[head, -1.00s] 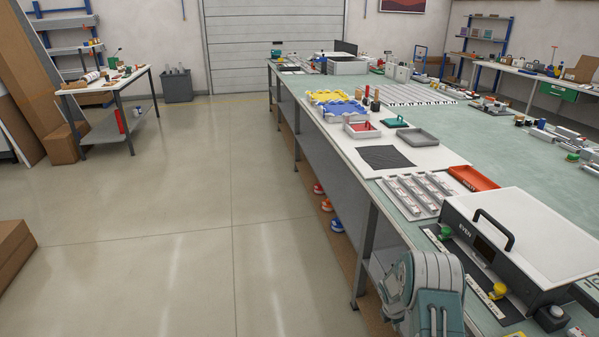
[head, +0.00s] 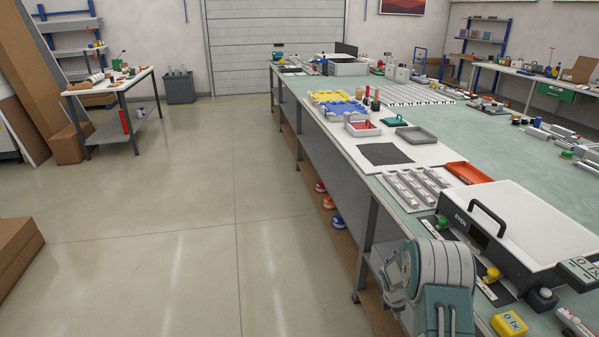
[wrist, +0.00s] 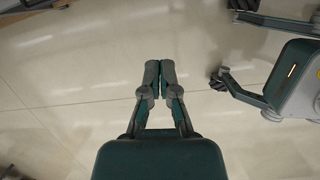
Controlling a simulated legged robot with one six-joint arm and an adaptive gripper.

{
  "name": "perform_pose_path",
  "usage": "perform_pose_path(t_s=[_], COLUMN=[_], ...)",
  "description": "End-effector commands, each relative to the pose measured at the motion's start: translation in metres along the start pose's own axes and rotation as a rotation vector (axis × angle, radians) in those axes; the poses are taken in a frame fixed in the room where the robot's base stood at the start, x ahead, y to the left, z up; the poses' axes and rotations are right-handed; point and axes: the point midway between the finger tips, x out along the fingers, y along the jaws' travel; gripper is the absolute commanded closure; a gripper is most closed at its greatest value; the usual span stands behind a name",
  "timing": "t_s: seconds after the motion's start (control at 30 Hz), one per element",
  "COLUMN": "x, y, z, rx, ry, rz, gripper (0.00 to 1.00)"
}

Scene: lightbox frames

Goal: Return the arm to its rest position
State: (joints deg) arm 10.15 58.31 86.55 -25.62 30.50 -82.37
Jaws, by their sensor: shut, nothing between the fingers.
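My gripper (wrist: 160,72) shows in the wrist view with its two fingers together, shut and empty, above the bare floor. In the head view the gripper itself is not visible. Part of my arm (head: 435,280) shows there at the lower right, beside the long workbench's front edge. In the wrist view my own body and legs show at the right, apart from the fingers.
The long workbench (head: 500,150) runs along the right. A grey machine with a black handle (head: 520,225) stands near my arm, with a yellow block (head: 509,325) in front. A cardboard box (head: 15,250) is at the left. The floor (head: 160,220) between is clear.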

Motion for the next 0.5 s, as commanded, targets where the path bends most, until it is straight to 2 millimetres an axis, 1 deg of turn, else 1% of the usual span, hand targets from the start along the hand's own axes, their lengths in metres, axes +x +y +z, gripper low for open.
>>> perform_pose_path(t_s=[0.03,0.17,0.27,0.37,0.4,0.47,0.5], x=[-0.012,-0.045,-0.079,-0.121,-0.139,-0.164,-0.181], y=[0.002,0.004,0.004,0.000,-0.002,-0.008,-0.012], z=[0.001,0.004,0.007,0.008,0.008,0.008,0.008], rx=[0.021,0.098,0.175,0.276,0.320,0.385,0.428], ry=[-0.001,0.001,0.003,0.012,0.016,0.024,0.030], rz=[0.008,0.025,0.044,0.067,0.077,0.089,0.099], gripper=[1.00,1.00,1.00,1.00,1.00,1.00,1.00])
